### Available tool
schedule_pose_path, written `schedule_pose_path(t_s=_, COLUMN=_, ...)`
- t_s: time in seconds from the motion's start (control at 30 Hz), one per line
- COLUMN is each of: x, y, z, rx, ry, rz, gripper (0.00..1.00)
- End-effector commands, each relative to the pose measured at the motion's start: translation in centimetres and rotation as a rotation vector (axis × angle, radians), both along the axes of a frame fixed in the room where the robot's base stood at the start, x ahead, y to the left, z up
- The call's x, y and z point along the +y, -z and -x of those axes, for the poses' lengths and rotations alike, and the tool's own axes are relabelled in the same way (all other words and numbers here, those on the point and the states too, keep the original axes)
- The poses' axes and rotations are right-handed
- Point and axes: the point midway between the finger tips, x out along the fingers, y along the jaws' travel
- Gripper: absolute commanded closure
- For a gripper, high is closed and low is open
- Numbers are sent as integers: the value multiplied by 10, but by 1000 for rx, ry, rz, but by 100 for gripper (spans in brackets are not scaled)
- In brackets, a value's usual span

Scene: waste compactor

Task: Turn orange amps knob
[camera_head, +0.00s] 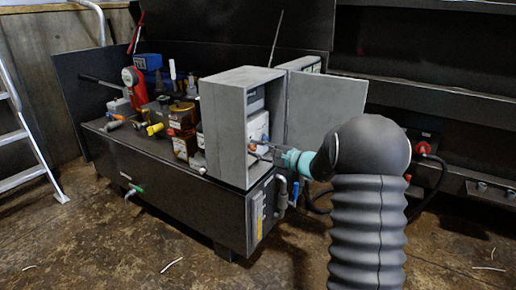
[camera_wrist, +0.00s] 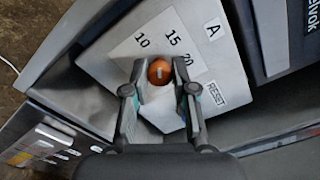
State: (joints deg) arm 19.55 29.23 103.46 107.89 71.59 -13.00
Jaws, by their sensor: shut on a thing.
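The orange amps knob (camera_wrist: 160,72) shows in the wrist view on a light grey panel (camera_wrist: 120,60) marked 10, 15, 20, A and RESET. It has a pale slot mark on its face. My gripper (camera_wrist: 160,80) has a finger on each side of the knob and is shut on it. In the head view my gripper (camera_head: 262,152) reaches into the open grey box (camera_head: 228,110) from the right. The knob is too small to make out clearly there.
The box's open door (camera_head: 325,105) stands just behind my arm. A red gauge-like device (camera_head: 132,82) and several bottles and valves crowd the black cabinet (camera_head: 170,180) left of the box. A ladder (camera_head: 25,125) leans at far left. Floor in front is mostly clear.

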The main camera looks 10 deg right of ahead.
Motion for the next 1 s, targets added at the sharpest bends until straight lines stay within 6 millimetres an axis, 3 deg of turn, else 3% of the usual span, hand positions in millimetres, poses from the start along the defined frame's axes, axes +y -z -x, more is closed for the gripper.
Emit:
schedule_pose_path(t_s=0.5, x=0, y=-1, z=0, rx=270, ry=0, rz=-270, gripper=100)
schedule_pose_path(t_s=1.0, x=0, y=0, z=0, rx=339, ry=0, rz=-339, gripper=100)
